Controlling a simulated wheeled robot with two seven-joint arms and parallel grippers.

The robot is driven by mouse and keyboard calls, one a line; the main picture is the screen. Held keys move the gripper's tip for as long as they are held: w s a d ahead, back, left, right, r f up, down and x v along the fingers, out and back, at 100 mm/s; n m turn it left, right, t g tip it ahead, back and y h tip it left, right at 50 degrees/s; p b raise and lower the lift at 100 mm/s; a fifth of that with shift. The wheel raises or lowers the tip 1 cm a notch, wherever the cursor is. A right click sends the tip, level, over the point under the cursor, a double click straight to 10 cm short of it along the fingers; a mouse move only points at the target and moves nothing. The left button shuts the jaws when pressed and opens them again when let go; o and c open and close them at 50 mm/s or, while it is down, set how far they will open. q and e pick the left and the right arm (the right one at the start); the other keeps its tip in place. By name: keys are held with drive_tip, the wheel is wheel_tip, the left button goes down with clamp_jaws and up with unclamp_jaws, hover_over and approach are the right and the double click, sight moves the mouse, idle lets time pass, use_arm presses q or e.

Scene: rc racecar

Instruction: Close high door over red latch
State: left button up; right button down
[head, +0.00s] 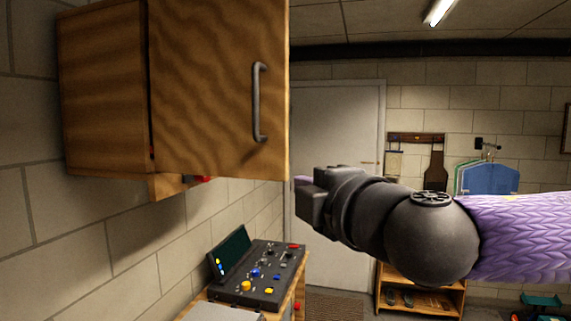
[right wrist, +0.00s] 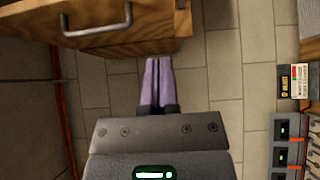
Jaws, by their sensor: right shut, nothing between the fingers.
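The wooden high door (head: 205,85) hangs on the wall cabinet (head: 100,90) at the left of the head view, its face turned toward me. It appears to stand open, swung out from the cabinet. Its metal handle (head: 257,102) is near its right edge and also shows in the right wrist view (right wrist: 98,27). A small red part, likely the red latch (head: 206,179), peeks out below the door and is mostly hidden. My right gripper (head: 303,182) is shut and empty, just right of the door's lower right corner. Its purple fingers (right wrist: 158,64) point toward the wood; contact cannot be told. My left gripper is not in view.
A control console (head: 262,272) with coloured buttons stands below the cabinet. A grey room door (head: 335,150), a low wooden shelf (head: 420,298) and hanging blue items (head: 490,178) are farther back. The space below the cabinet, above the console, is free.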

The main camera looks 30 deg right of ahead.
drive_tip(key=p, duration=0.2)
approach(279, 168)
drive_tip(key=w+a, duration=0.2)
drive_tip(key=w, duration=0.1)
drive_tip(key=w+d, duration=0.1)
drive_tip(key=w+d+p, duration=0.1)
drive_tip(key=w, duration=0.1)
drive_tip(key=shift+w+d+f, duration=0.1)
drive_tip(key=shift+w+d, duration=0.05)
drive_tip(key=shift+d, duration=0.3)
drive_tip(key=shift+a, duration=0.1)
